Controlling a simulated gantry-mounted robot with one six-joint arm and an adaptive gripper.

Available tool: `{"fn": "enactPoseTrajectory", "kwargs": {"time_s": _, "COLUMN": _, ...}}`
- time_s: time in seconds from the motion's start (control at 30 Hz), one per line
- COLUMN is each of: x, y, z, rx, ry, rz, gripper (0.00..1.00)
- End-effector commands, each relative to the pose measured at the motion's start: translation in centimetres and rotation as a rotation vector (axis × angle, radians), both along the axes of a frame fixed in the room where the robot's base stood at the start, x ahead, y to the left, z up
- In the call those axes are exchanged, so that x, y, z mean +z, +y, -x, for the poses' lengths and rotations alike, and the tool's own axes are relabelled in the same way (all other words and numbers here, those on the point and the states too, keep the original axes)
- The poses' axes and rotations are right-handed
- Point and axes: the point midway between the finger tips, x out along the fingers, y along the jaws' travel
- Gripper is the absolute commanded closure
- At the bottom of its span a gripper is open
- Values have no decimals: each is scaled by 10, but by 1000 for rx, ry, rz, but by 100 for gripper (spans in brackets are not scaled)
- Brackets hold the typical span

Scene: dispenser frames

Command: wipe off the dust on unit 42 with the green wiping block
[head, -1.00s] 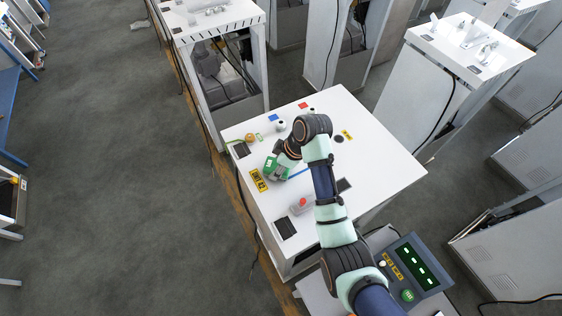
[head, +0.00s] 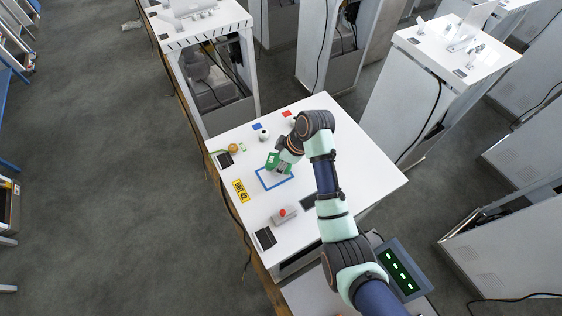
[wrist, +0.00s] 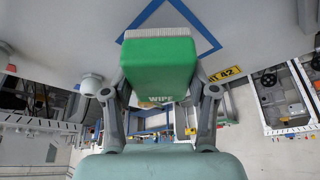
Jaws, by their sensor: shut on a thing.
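The green wiping block (wrist: 160,68), marked WIPE, is held between the two fingers of my gripper (wrist: 160,95) in the wrist view. In the head view the block (head: 272,161) is at the upper edge of a blue square outline (head: 262,184) on the white top of unit 42 (head: 340,240). My gripper (head: 283,168) is shut on it, at the right of the square. I cannot tell whether the block touches the surface. No dust can be made out inside the outline at this size. The yellow UNIT 42 label (head: 240,191) lies left of the square.
A grey box with a red button (head: 284,215) stands in front of the square. A round orange-brown thing (head: 233,148) and a white knob (head: 263,134) are behind it. A control panel with green lights (head: 403,270) is at the lower right. The right of the top is clear.

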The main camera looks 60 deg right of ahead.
Motion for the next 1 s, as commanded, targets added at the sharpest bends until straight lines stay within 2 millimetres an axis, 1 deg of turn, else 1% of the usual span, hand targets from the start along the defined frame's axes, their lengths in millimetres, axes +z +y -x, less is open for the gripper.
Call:
{"fn": "enactPoseTrajectory", "kwargs": {"time_s": 0.03, "x": 9, "y": 1, "z": -1, "rx": 1, "ry": 0, "rz": 0, "gripper": 75}}
{"fn": "enactPoseTrajectory", "kwargs": {"time_s": 0.27, "x": 30, "y": 3, "z": -3, "rx": 8, "ry": 0, "rz": 0, "gripper": 75}}
{"fn": "enactPoseTrajectory", "kwargs": {"time_s": 0.33, "x": 32, "y": 3, "z": -4, "rx": 10, "ry": -1, "rz": 1, "gripper": 75}}
{"fn": "enactPoseTrajectory", "kwargs": {"time_s": 0.5, "x": 46, "y": 5, "z": -6, "rx": 14, "ry": -1, "rz": 1, "gripper": 75}}
{"fn": "enactPoseTrajectory", "kwargs": {"time_s": 0.63, "x": 51, "y": 6, "z": -6, "rx": 15, "ry": 0, "rz": 1, "gripper": 75}}
{"fn": "enactPoseTrajectory", "kwargs": {"time_s": 1.0, "x": 51, "y": 6, "z": -6, "rx": 15, "ry": 0, "rz": 0, "gripper": 75}}
